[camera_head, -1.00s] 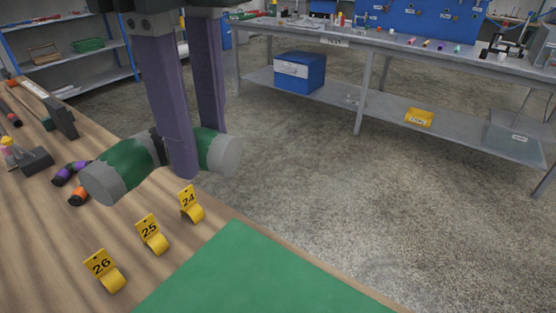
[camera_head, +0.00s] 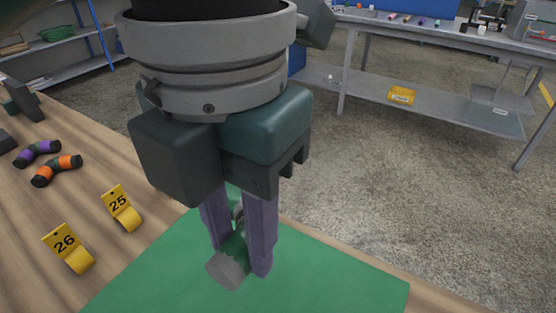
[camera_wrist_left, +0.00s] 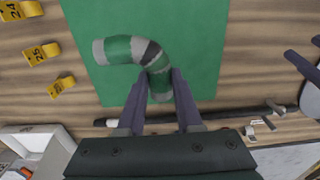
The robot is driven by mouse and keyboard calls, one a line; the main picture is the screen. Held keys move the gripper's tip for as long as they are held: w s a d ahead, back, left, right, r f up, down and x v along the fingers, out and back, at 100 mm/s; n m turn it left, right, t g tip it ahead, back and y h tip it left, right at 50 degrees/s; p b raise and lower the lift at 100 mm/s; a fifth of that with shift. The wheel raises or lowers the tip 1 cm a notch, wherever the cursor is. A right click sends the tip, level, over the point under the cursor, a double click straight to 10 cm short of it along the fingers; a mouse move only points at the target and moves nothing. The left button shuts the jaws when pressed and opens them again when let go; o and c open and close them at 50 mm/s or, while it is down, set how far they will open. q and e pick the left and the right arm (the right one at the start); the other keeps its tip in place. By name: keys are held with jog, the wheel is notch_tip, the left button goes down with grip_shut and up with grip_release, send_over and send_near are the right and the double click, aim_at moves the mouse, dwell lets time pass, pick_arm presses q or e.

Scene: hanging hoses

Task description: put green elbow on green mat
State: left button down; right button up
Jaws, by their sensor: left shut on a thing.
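The green elbow, a bent green pipe with grey ends and a dark band, shows at my fingertips in the head view (camera_head: 228,271) and in the left wrist view (camera_wrist_left: 120,48). My left gripper (camera_head: 241,262) points down and is shut on one leg of it; the other leg sticks out to the left in the wrist view. The elbow is over the green mat (camera_head: 340,279); whether it touches the mat I cannot tell. Purple fingers of what looks like my right gripper (camera_wrist_left: 309,54) are cut off at the wrist view's right edge.
Yellow number tags 25 (camera_head: 123,210) and 26 (camera_head: 69,249) stand left of the mat. A purple elbow (camera_head: 37,153) and an orange elbow (camera_head: 56,170) lie farther left on the wooden table. A grey workbench (camera_head: 430,103) stands across the floor.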

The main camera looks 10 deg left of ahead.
pick_arm(q)
notch_tip(320, 180, down, 13)
jog(key=shift+r+b, duration=0.2)
jog(key=shift+b, duration=0.95)
jog(key=shift+f+b, duration=0.55)
jog(key=shift+f, duration=1.65)
pick_arm(e)
jog(key=shift+f, duration=1.85)
pick_arm(q)
jog(key=shift+f, duration=0.2)
pick_arm(e)
jog(key=shift+f, duration=0.15)
pick_arm(q)
jog(key=c, duration=0.6)
grip_release()
